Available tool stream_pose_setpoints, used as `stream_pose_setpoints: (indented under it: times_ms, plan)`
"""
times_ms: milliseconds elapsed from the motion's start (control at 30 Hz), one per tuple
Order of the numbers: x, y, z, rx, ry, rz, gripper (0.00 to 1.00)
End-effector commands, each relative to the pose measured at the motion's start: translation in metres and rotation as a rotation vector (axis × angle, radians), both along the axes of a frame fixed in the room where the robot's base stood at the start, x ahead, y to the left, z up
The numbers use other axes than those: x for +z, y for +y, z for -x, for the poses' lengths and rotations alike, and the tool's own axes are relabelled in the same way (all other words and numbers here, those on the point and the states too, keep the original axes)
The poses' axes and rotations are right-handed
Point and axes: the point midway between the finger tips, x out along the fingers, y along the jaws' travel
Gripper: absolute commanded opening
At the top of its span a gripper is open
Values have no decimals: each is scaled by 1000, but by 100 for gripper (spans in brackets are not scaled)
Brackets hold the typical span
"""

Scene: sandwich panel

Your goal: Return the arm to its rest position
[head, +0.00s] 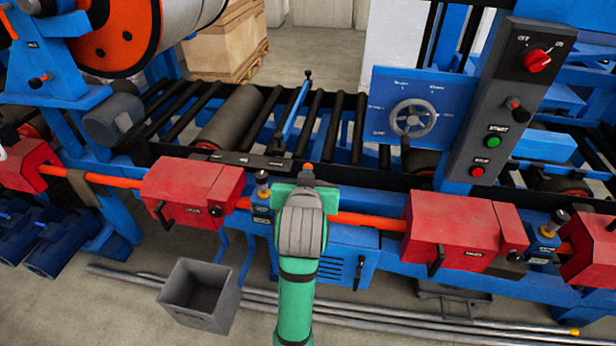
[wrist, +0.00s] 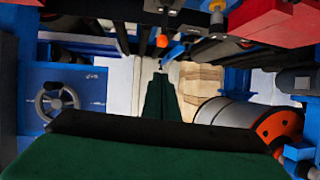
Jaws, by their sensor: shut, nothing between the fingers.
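My green arm (head: 296,300) rises from the bottom of the head view, with its grey wrist (head: 302,226) in front of the machine's front rail. The fingers are mostly hidden behind the wrist in that view. In the wrist view my gripper (wrist: 160,82) is a dark green, narrow pair of fingers, shut and with nothing held. It points toward the roller bed and the background. I cannot tell from the head view how close the fingers are to the rail.
Red boxes (head: 195,192) and (head: 462,232) sit along the orange rail (head: 368,222) on both sides of my arm. Behind are a blue lever (head: 291,118), a handwheel (head: 413,118) and a control panel (head: 497,110). A grey bin (head: 200,296) and long pipes (head: 400,321) lie on the floor.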

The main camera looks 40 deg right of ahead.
Motion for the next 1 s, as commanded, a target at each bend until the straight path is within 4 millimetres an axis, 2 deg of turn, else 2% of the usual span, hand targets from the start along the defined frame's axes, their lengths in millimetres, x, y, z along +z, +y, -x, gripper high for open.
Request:
stream_pose_setpoints:
  times_ms: [233, 567, 767, 867, 1000]
  plan:
    - [5, 6, 6, 0, 1, 0, 0]
    - [5, -1, 11, -13, 1, 0, 0]
    - [4, 2, 9, -7, 2, 0, 0]
    - [-4, 7, 6, 5, 8, 8, 0]
    - [-31, 23, 0, 46, 26, 44, 0]
